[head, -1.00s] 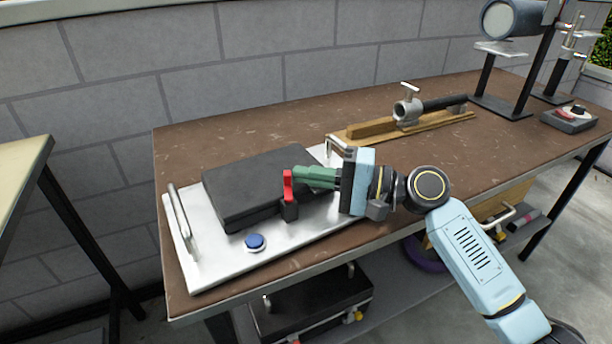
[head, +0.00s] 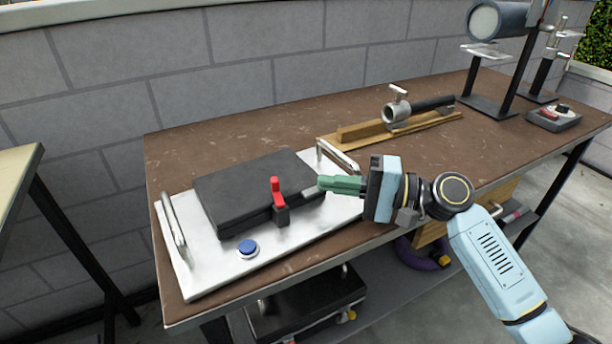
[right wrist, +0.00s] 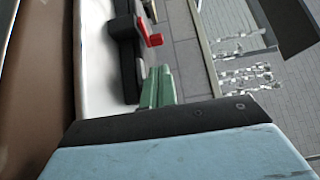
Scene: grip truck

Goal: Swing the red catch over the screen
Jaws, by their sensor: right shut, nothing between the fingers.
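The red catch (head: 277,191) stands nearly upright, leaning slightly left, on a small black block (head: 281,217) at the front edge of the black screen (head: 240,190). The screen lies flat on a white plate with a metal handle at each end. The catch also shows in the right wrist view (right wrist: 153,40), beyond the fingertips. My right gripper (head: 322,183), with green fingers, is shut and empty, to the right of the catch with a clear gap between them. Its fingers also show in the right wrist view (right wrist: 158,76). My left gripper is not in view.
A blue button (head: 248,247) sits on the white plate (head: 215,265) in front of the screen. A metal valve with a black tube (head: 432,103) rests on wood behind my gripper. The brown tabletop (head: 245,128) is clear behind the screen.

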